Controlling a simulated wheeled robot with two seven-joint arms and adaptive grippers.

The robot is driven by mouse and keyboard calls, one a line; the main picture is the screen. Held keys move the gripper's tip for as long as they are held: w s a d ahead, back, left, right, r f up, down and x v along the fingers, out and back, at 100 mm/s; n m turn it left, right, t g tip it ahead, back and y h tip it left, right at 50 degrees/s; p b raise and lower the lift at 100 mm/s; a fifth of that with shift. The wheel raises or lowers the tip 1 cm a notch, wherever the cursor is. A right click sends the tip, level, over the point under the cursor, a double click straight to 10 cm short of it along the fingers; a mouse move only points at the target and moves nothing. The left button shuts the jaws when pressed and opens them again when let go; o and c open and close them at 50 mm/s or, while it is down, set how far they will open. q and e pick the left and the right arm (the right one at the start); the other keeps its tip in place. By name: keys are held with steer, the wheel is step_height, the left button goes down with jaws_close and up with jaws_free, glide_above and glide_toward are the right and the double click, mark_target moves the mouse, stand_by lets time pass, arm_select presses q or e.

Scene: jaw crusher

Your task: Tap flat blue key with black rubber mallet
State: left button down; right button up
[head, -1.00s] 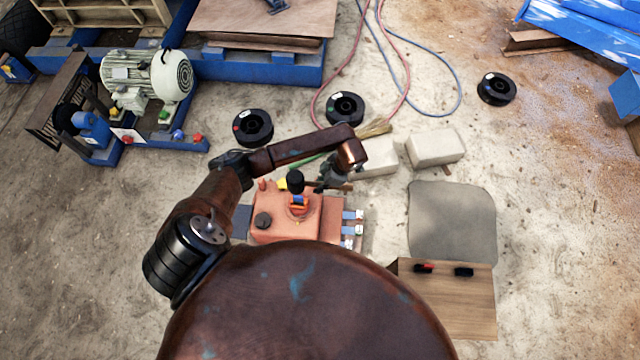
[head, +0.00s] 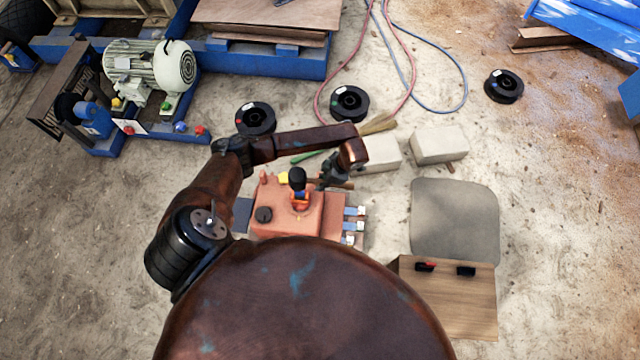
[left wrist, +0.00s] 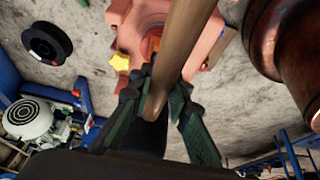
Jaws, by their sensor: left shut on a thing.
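My left gripper (head: 331,176) is shut on the wooden handle of the mallet; the handle (left wrist: 180,45) also shows between the green fingers of this gripper (left wrist: 160,95) in the left wrist view. The black mallet head (head: 297,176) is over the orange-red block (head: 282,222). A small blue piece, apparently the flat blue key (head: 299,191), shows just below the head at an orange slot. The head partly covers it, and I cannot tell whether they touch. In the left wrist view the block (left wrist: 125,20) is beyond the handle. My right gripper is out of view.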

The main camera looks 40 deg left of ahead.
arm_select(q)
steer(key=shift+f, duration=0.1)
steer(key=shift+w+r, duration=0.1)
steer(key=shift+r, duration=0.3)
step_height(320, 180, up, 6)
steer(key=shift+f, duration=0.1)
stand_by(0.4)
